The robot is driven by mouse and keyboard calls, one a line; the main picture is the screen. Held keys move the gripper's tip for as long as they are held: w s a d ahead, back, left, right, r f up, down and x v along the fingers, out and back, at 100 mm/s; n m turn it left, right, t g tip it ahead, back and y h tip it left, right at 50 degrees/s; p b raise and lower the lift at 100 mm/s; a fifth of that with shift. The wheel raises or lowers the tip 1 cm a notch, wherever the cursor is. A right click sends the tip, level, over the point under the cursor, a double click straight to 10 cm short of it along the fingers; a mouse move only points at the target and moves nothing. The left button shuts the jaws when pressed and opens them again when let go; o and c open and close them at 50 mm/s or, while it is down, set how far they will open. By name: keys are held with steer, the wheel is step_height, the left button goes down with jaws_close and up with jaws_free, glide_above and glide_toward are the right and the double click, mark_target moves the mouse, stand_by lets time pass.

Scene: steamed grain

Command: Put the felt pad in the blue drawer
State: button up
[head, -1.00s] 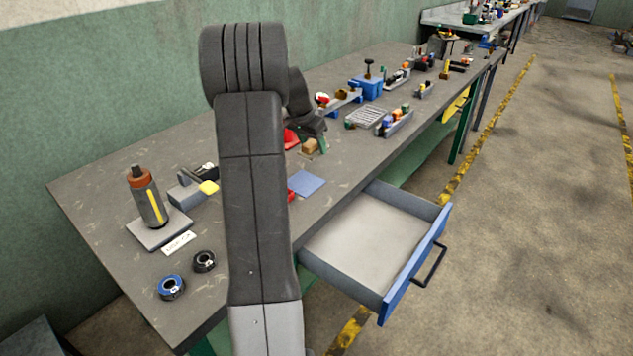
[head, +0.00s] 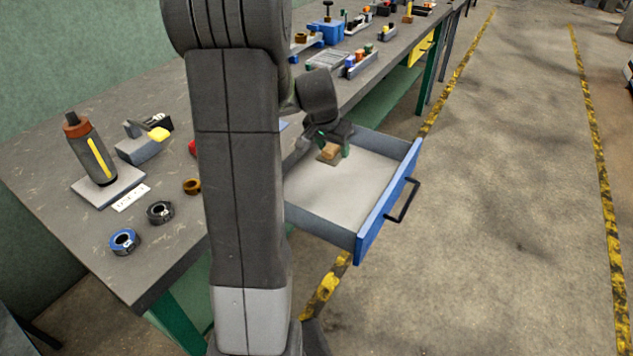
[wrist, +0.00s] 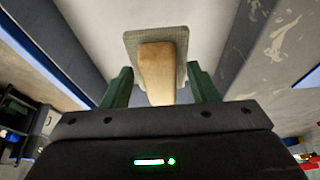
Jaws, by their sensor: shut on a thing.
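The felt pad (head: 328,158) is a flat grey piece with a tan block on top. It is over the white floor of the blue drawer (head: 390,212), inside its walls. I cannot tell whether it touches the floor. The drawer is pulled open and has a dark handle on its blue front. My gripper (head: 334,147) reaches down into the drawer area and is shut on the felt pad. In the wrist view the pad (wrist: 158,72) lies between the green fingers of my gripper (wrist: 162,86).
The workbench (head: 50,185) runs beside the drawer. On it are a bottle (head: 92,153), a blue tape roll (head: 123,241), a black roll (head: 160,212) and a brown roll (head: 192,186). The drawer's front and right floor are clear. My arm hides part of the bench.

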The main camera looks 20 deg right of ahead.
steer(key=b, duration=0.1)
glide_above(335, 188)
steer(key=s+a, duration=0.1)
step_height(335, 188, down, 7)
steer(key=shift+a+f, duration=0.1)
steer(key=shift+f, duration=0.05)
steer(key=shift+f+b, duration=0.6)
steer(key=shift+f, duration=1.35)
steer(key=shift+f, duration=0.1)
steer(key=shift+f, duration=0.15)
steer(key=o, duration=1.3)
steer(key=shift+r, duration=0.5)
steer(key=p+v, duration=0.1)
steer(key=v, duration=1)
steer(key=shift+a+r+p, duration=0.15)
steer(key=shift+r+p, duration=0.05)
steer(key=shift+p, duration=0.1)
